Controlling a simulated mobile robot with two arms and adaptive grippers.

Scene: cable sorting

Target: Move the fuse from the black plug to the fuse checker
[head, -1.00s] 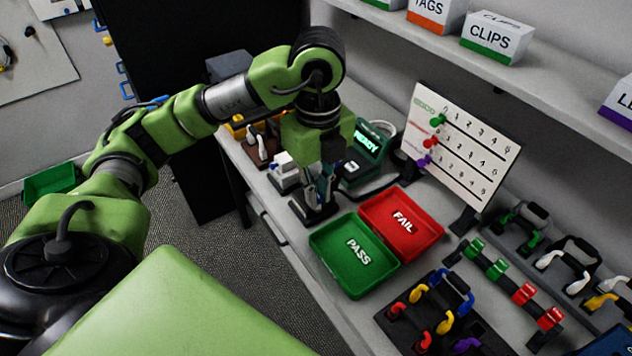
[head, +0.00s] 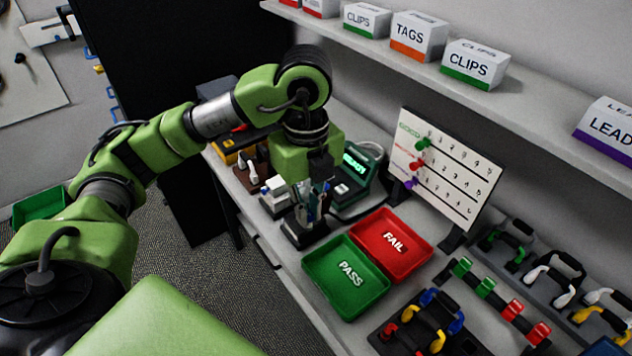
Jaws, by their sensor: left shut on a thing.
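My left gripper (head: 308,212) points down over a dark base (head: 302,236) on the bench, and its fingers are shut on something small. The held thing is mostly hidden by the fingers, so I cannot tell whether it is the fuse. The black plug cannot be told apart from the dark base and fingers. The fuse checker (head: 364,172) is a dark green box with a lit display reading READY, just right of and behind my gripper. My right gripper is out of view.
A green PASS tray (head: 318,266) and a red FAIL tray (head: 421,256) lie right of the gripper. A white plug (head: 274,188) stands close on its left. A shelf (head: 520,104) with labelled boxes overhangs the back.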

